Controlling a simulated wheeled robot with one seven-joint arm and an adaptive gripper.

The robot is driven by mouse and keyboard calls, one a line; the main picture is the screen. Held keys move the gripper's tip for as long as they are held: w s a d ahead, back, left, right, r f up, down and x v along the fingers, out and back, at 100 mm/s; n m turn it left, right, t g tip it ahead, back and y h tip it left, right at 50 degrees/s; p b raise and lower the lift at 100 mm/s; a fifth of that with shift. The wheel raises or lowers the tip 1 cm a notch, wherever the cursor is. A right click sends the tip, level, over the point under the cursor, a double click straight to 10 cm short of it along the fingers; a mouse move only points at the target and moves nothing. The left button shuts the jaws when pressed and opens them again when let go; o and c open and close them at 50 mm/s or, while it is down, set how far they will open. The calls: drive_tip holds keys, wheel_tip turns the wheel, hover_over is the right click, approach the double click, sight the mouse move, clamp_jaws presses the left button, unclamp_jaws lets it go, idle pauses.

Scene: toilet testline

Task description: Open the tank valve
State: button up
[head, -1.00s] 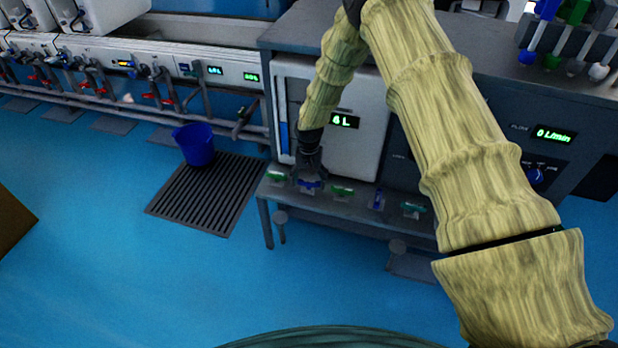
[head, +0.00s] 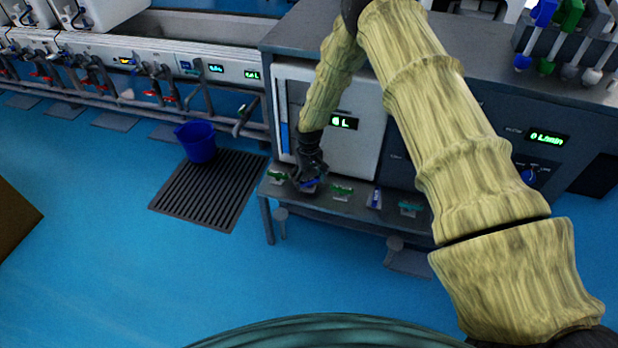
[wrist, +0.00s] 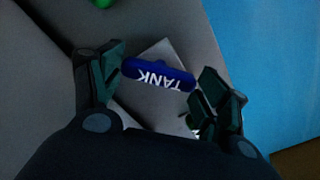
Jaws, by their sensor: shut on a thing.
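The tank valve's blue handle (wrist: 157,74), lettered TANK, lies between the two fingers of my gripper (wrist: 160,92) in the wrist view. It sits over a pale square plate (wrist: 150,105) and is slanted relative to the plate. My gripper is shut on the handle, with a finger at each end. In the head view my gripper (head: 309,180) points down at the low grey shelf, and the blue handle (head: 312,184) shows just under it. The fingertips are small and dark there.
Green-handled valves (head: 341,191) and a blue one (head: 375,198) stand to the right on the same shelf (head: 325,205). Another green one (head: 277,175) is close on the left. The panel above reads "6 L" (head: 343,123). A blue bucket (head: 196,142) stands on the floor grating (head: 205,190).

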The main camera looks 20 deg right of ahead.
sight(309, 179)
idle(0.3)
drive_tip(key=o, duration=1)
drive_tip(key=shift+d, duration=0.1)
wheel_tip(309, 179, up, 12)
idle(0.5)
